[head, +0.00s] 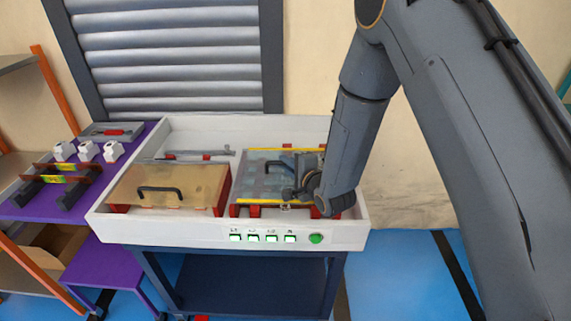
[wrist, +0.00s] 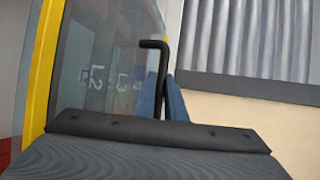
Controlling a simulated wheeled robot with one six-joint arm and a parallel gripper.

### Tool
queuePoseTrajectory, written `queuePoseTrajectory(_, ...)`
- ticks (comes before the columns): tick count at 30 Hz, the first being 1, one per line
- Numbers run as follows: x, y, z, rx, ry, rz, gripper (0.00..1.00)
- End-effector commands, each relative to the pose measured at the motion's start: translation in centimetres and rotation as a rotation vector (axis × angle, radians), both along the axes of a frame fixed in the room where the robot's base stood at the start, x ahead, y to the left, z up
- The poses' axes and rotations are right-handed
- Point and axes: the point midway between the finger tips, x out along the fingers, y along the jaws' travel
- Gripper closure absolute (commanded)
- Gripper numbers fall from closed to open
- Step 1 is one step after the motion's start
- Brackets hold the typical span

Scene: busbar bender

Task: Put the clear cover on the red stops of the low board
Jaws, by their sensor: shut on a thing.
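The clear cover (head: 255,180), a see-through sheet with yellow edge strips, lies roughly level over the right half of the white bench top. Red stops (head: 254,211) show under its front edge. I cannot tell whether the cover rests on them or hangs just above. My gripper (wrist: 167,98) is shut on the cover's black handle (wrist: 153,62). The handle also shows in the head view (head: 278,164). In the wrist view the cover's pane (wrist: 118,50) has white L2 and L3 markings showing at it. My wrist hides the cover's right side in the head view.
A tan cover (head: 165,178) with a black handle sits on the left half of the white bench tray (head: 108,207). Lit buttons (head: 262,238) line the front. A purple table (head: 75,212) with small white parts stands left. A grey shutter (head: 170,60) is behind.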

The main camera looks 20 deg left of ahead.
Motion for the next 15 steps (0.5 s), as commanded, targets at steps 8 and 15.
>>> queuePoseTrajectory(8, 0.04, 0.00, -0.48, 0.001, -0.002, 0.000, 1.00)
queuePoseTrajectory(15, 0.03, 0.00, -0.91, 0.001, -0.002, 0.000, 1.00)
